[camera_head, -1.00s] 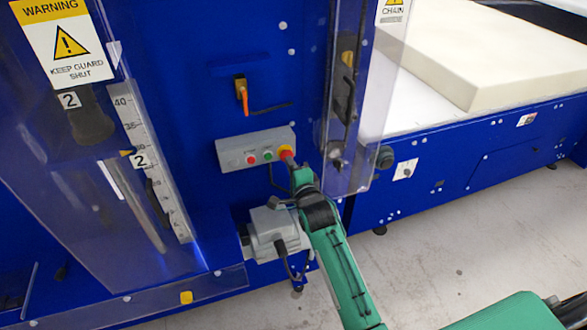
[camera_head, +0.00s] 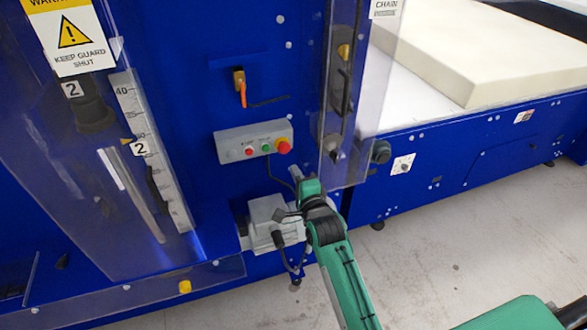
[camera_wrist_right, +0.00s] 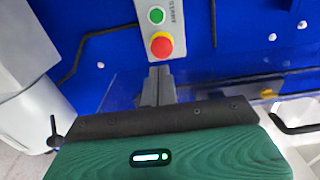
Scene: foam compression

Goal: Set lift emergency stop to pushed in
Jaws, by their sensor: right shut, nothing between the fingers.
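The lift emergency stop (camera_head: 284,146) is a red mushroom button with a yellow collar at the right end of a grey control box (camera_head: 229,148). In the right wrist view the red button (camera_wrist_right: 161,45) sits just beyond my fingertips. I cannot tell its depth, pushed in or out. My right gripper (camera_wrist_right: 160,74) is shut and empty, its narrow fingers pointing at the button with a small apparent gap. In the head view my right gripper (camera_head: 297,173) is just below the button, its tips hard to make out. My left gripper is out of view.
A green button (camera_head: 265,148) and a smaller red button (camera_head: 249,150) share the box. An orange-handled switch (camera_head: 240,86) is above. A clear guard (camera_head: 345,100) hangs to the right. A grey box (camera_head: 266,222) with a cable sits below.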

